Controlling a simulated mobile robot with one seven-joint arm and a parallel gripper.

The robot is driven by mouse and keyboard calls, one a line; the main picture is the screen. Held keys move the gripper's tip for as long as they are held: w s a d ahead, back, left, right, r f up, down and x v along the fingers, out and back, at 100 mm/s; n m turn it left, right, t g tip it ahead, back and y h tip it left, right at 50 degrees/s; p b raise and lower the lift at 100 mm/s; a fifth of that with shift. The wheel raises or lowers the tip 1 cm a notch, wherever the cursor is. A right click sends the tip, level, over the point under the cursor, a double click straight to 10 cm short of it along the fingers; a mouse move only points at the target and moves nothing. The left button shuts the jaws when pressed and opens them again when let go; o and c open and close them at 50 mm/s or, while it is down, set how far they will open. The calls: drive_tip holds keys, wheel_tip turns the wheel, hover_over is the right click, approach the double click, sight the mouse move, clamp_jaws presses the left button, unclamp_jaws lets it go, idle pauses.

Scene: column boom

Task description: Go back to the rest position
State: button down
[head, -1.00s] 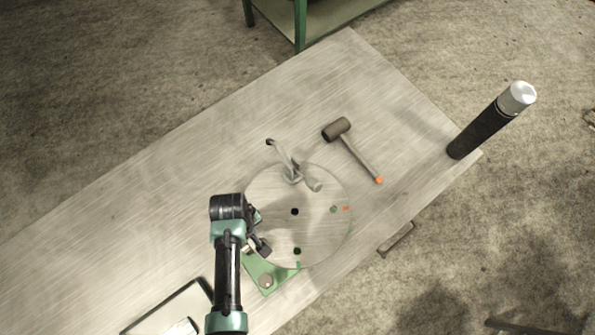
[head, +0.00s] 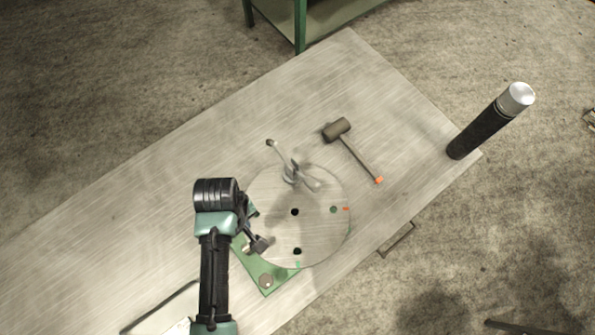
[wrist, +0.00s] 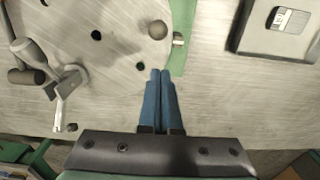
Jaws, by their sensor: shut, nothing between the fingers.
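My gripper (wrist: 160,73) is shut and empty; its two blue fingers lie together in the wrist view. In the head view my gripper (head: 260,246) is mostly hidden by my arm, over the left edge of the round disc (head: 318,235). The disc lies on a green base plate (head: 268,279) and has several holes. A grey clamp-like metal part (head: 292,170) stands at its far edge. The disc also shows at the upper left of the wrist view (wrist: 120,45), with a round knob (wrist: 157,30) near its rim.
A mallet (head: 355,150) lies beyond the disc on the table (head: 130,210). A dark cylinder with a silver top (head: 490,122) stands at the table's right corner. A tray (head: 160,310) sits at the near left. The table's left part is clear.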

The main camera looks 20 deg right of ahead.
drive_tip(key=shift+r, duration=0.3)
idle(0.4)
